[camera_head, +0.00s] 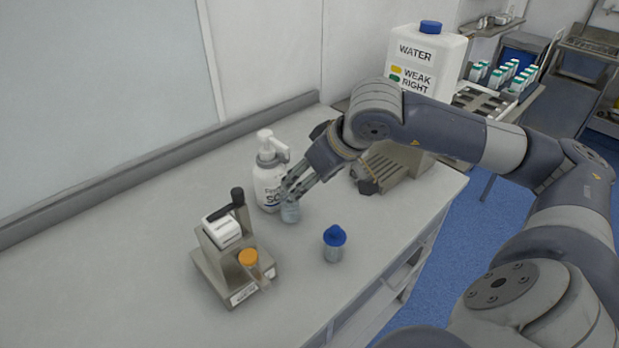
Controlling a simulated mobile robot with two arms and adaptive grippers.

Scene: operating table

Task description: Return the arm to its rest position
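My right arm reaches in from the right across the table. My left gripper is not in view.
The grey table (130,250) is clear at left. A metal stand (225,268) with a black handle and an orange-capped vial (249,259), and a blue-capped container (334,244), stand near the gripper. A ridged grey device (392,166) and a white water tank (425,55) are behind the arm.

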